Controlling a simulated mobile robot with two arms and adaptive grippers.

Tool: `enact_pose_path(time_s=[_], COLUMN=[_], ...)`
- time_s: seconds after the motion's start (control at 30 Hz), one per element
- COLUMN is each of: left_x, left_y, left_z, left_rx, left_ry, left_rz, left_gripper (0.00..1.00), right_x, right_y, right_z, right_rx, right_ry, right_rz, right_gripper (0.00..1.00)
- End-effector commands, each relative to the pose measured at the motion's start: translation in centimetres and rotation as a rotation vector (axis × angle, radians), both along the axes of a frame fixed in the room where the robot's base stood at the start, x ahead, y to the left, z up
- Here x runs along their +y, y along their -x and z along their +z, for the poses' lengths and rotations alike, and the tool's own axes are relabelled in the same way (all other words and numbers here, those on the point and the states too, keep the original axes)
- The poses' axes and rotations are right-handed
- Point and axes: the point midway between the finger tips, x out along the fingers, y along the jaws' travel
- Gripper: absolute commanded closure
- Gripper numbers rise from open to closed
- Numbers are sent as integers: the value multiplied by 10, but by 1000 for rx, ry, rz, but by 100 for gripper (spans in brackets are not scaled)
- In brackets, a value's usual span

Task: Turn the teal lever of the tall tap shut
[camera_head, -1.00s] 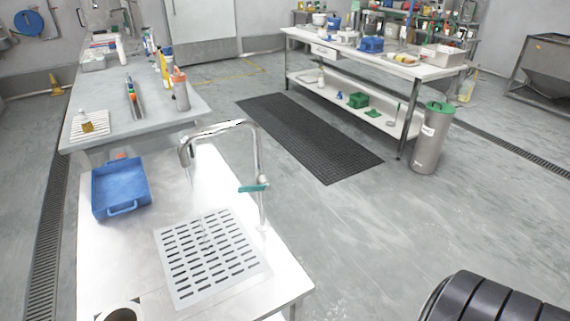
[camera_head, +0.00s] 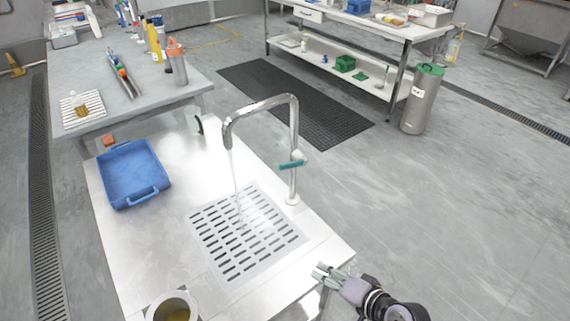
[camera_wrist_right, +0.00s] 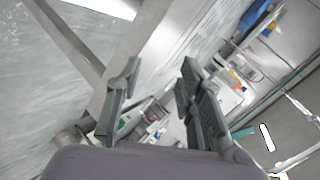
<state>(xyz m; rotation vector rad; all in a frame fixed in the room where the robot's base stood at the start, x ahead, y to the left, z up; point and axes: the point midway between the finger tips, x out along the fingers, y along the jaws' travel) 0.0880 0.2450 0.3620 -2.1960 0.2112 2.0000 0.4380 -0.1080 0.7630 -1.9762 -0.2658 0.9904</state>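The tall chrome tap (camera_head: 294,135) stands at the right edge of the steel counter, its spout bent over to the left. The teal lever (camera_head: 291,164) sits on the tap's upright and points sideways, roughly level. A thin stream of water (camera_head: 236,170) falls from the spout onto the slotted drain. My right gripper (camera_head: 322,272) is at the counter's front right edge, below and apart from the lever. In the right wrist view its two fingers (camera_wrist_right: 160,100) are spread with nothing between them. My left gripper is not in view.
The slotted drain plate (camera_head: 277,262) lies under the spout. A blue tray (camera_head: 133,177) stands at the counter's left, and a round container (camera_head: 160,306) at the front. A steel bin with a green lid (camera_head: 416,105) stands on the floor at right. Floor right of the tap is clear.

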Motion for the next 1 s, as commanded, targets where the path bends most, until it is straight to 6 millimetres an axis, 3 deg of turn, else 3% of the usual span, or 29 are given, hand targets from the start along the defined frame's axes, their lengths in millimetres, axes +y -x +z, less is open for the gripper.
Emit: enact_pose_path(time_s=[0.03,0.2,0.3,0.4,0.67,1.0], left_x=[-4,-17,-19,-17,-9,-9], left_y=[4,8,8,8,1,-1], left_z=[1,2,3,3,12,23], left_rx=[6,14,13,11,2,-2], left_ry=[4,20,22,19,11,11], left_rz=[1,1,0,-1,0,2], left_gripper=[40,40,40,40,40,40], right_x=[4,8,5,3,18,63], right_y=[-15,-53,-64,-70,-94,-155], right_z=[27,115,152,172,181,180], right_rx=[-27,-63,-59,-53,-49,-48], right_ry=[-111,-522,-709,-812,-853,-849], right_rz=[-42,-165,-206,-224,-230,-229], right_gripper=[65,65,65,65,65,65])
